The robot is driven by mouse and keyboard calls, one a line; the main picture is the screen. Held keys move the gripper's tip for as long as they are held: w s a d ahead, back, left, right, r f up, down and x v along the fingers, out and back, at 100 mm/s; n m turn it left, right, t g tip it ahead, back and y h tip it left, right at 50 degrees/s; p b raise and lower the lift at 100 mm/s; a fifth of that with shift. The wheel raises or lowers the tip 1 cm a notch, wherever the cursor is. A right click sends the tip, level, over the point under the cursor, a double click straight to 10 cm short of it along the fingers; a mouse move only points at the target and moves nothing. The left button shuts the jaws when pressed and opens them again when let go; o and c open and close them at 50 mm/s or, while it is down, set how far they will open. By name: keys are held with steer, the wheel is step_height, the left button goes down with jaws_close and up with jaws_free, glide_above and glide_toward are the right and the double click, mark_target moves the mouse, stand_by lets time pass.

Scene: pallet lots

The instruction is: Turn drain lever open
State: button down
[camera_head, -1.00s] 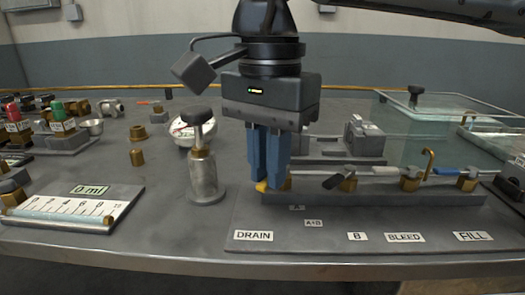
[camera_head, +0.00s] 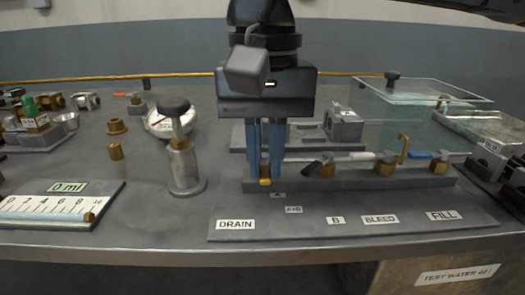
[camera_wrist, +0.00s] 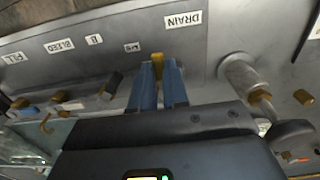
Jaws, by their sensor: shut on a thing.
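My gripper (camera_head: 265,181) points down at the left end of the valve manifold (camera_head: 400,184), behind the DRAIN label (camera_head: 235,224). Its two blue fingers are shut on the yellow drain lever (camera_head: 265,182), whose tip shows between and just below them. In the wrist view, the lever (camera_wrist: 157,58) sticks out between the fingertips (camera_wrist: 158,68) toward the DRAIN label (camera_wrist: 183,19). The fingers hide most of the drain valve body.
Along the manifold to the right are a black lever (camera_head: 312,168), a brass hook-shaped piece (camera_head: 403,147) and a blue lever (camera_head: 418,154). A metal cylinder with a black knob (camera_head: 183,165) stands close left. A clear tank (camera_head: 420,110) is behind right.

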mark_target(265, 171)
stand_by(0.3)
steer(key=c, duration=1.1)
jaws_free()
steer(key=shift+r, duration=0.1)
step_height(265, 171, up, 8)
steer(key=shift+f+p, duration=0.2)
steer(key=shift+p, duration=0.6)
